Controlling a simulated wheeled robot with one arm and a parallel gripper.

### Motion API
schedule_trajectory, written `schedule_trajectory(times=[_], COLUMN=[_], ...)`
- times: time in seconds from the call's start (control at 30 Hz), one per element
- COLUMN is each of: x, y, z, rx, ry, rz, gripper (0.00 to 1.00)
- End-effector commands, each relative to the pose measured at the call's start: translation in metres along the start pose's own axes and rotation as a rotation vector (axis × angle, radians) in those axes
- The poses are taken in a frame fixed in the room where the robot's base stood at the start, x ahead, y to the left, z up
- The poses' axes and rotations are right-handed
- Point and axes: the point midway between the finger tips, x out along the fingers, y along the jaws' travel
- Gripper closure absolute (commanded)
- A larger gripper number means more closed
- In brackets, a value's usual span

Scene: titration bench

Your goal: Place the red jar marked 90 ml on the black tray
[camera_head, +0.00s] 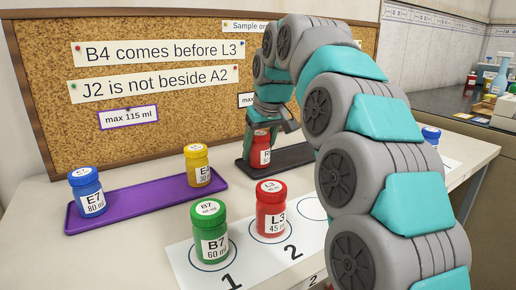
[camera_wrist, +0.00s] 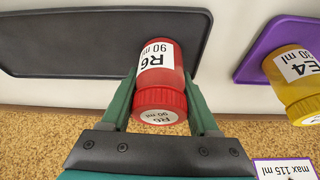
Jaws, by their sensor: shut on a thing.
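The red jar marked R6, 90 ml (camera_head: 261,154) is between the fingers of my gripper (camera_head: 262,130). In the wrist view the jar (camera_wrist: 158,62) shows its R6 90 ml label, and both fingers (camera_wrist: 160,82) are shut against its sides. The black tray (camera_head: 292,158) lies on the bench at the back. The jar is upright at the left part of this tray in the head view. In the wrist view it overlaps the black tray (camera_wrist: 85,45); I cannot tell whether its base touches it. My arm hides the tray's right side in the head view.
A purple tray (camera_head: 140,203) left of the black one holds blue jar E7 (camera_head: 87,192) and yellow jar E4 (camera_head: 197,165). In front, green jar B7 (camera_head: 210,235) and red jar L3 (camera_head: 271,210) stand on a numbered white sheet (camera_head: 185,258). A corkboard (camera_head: 180,130) stands behind.

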Motion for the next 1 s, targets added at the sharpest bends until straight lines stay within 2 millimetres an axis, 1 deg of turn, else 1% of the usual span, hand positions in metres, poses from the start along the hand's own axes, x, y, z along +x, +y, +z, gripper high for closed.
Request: schedule_trajectory(times=[0.07,0.1,0.3,0.33,0.57,0.7,0.77,1.0], x=[0.002,0.002,0.002,0.002,0.002,-0.004,-0.009,-0.044], y=[0.000,0.000,0.000,0.000,0.000,0.000,0.000,0.001], z=[0.001,0.001,0.001,0.001,0.001,-0.001,-0.001,-0.003], rx=[0.000,0.000,0.000,0.000,0.000,0.000,0.001,0.000], ry=[0.001,0.001,0.000,0.000,0.000,0.000,0.002,0.006], rz=[0.000,0.000,0.000,0.000,0.000,0.000,0.001,0.003], gripper=[0.99,0.34,0.12,0.09,0.09,0.09,0.09,0.09])
